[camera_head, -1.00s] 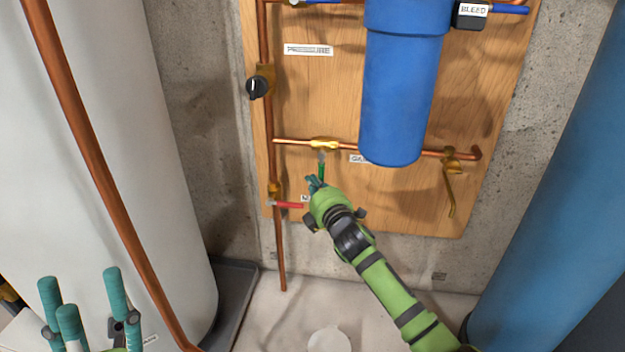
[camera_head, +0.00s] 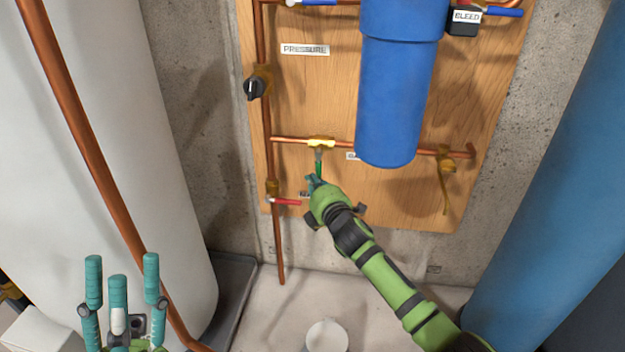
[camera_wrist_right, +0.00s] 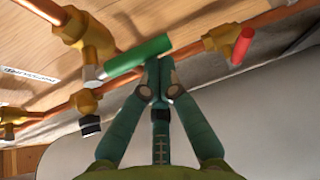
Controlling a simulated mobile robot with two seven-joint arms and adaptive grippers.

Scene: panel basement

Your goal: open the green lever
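The green lever (camera_head: 319,168) hangs down from a brass valve (camera_head: 320,143) on the horizontal copper pipe, across the pipe's line. In the right wrist view the green lever (camera_wrist_right: 140,56) lies slantwise just beyond my fingertips. My right gripper (camera_head: 315,181) is at the lever's lower end. In its wrist view the fingers of my right gripper (camera_wrist_right: 160,65) are drawn together at the tips, with the lever crossing at them. I cannot tell whether they touch it. My left gripper (camera_head: 121,268) is open and empty at the lower left, far from the lever.
A red lever (camera_head: 286,201) sits close to the left of my right gripper. A blue filter housing (camera_head: 398,90) hangs to the upper right. A brass lever (camera_head: 444,190) is further right. A white tank (camera_head: 150,150) and a blue tank (camera_head: 550,200) flank the wooden panel.

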